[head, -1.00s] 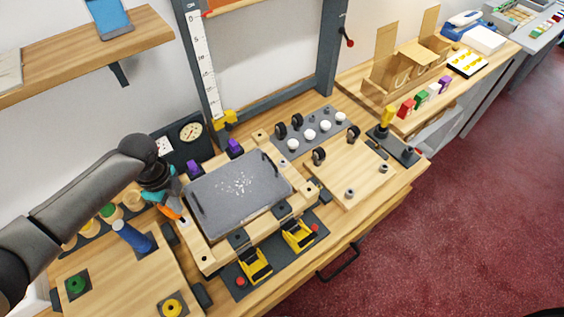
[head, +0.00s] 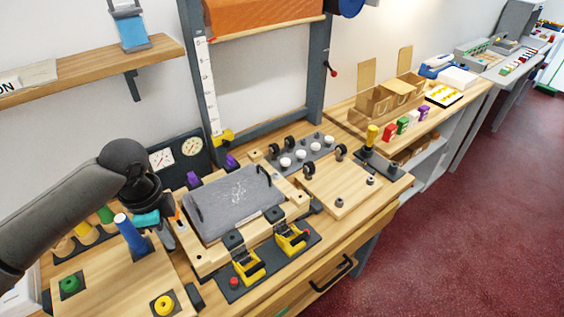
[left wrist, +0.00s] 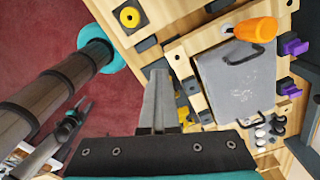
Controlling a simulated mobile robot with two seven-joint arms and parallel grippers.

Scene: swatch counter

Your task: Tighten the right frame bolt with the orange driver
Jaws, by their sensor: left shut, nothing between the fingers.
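The orange driver (left wrist: 255,30) shows its rounded handle in the left wrist view, at the edge of the wooden frame (left wrist: 212,32) around a grey plate (left wrist: 237,82). In the head view only a sliver of orange (head: 178,214) shows beside my left gripper (head: 168,238). That gripper is shut and empty, left of the frame; its closed fingers (left wrist: 158,75) show in the wrist view, apart from the driver. The frame's right side (head: 302,200) is in the head view, but I cannot make out its bolt clearly. My right gripper is not identifiable.
A blue cylinder (head: 130,235) stands close to my left gripper. Yellow clamps (head: 248,267) sit at the frame's front. A board with wheels and bolts (head: 345,190) lies to the right. A yellow-handled tool (head: 372,135) stands at the far right.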

